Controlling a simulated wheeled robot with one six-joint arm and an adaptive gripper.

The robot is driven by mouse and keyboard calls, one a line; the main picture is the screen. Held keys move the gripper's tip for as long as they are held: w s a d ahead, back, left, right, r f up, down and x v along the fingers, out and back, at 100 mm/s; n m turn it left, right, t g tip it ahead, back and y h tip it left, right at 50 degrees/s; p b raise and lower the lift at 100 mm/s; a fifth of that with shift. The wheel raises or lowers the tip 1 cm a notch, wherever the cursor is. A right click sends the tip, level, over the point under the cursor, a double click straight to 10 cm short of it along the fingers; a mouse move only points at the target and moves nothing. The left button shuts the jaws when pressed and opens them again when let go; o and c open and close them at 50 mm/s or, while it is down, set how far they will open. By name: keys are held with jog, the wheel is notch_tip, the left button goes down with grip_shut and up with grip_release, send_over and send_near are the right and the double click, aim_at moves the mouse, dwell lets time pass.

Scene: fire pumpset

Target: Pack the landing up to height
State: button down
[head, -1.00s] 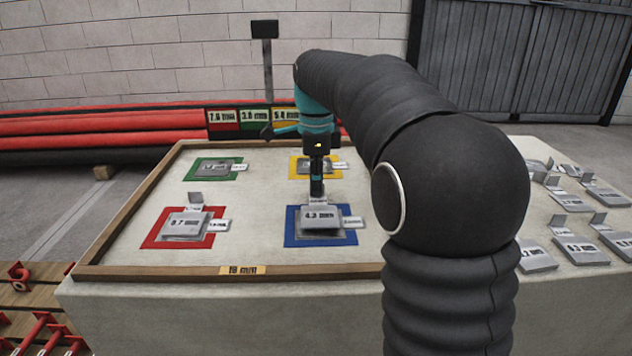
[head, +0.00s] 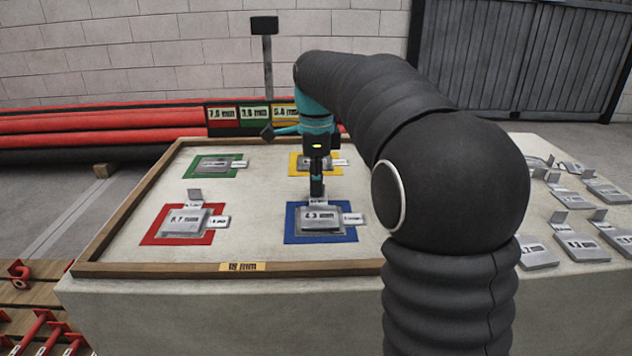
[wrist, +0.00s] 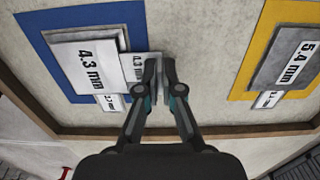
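The landing is a framed pale board (head: 258,205) with red (head: 150,238), green (head: 190,174), yellow (head: 294,170) and blue (head: 293,238) squares. A grey 4.3 mm plate (head: 320,220) sits on the blue square, with its small upright tab (wrist: 135,68) beside my fingers in the wrist view. My gripper (wrist: 161,75) is just above and beside that plate, its fingers a little apart. A grey plate (head: 184,222) with a tab lies on the red square. Another (head: 214,163) lies on green, and a 5.4 mm plate (wrist: 292,60) lies on yellow.
Several spare plates (head: 537,255) with tabs lie on the table at right, partly behind my arm. A wooden rim (head: 130,270) with a mm label (head: 242,267) edges the board. A sign (head: 253,116) with coloured mm readings stands behind.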

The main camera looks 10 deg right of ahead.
jog(key=shift+f, duration=0.2)
jog(key=c, duration=1.2)
grip_release()
jog(key=shift+c, duration=0.2)
jog(key=shift+r, duration=0.15)
notch_tip(320, 180, up, 12)
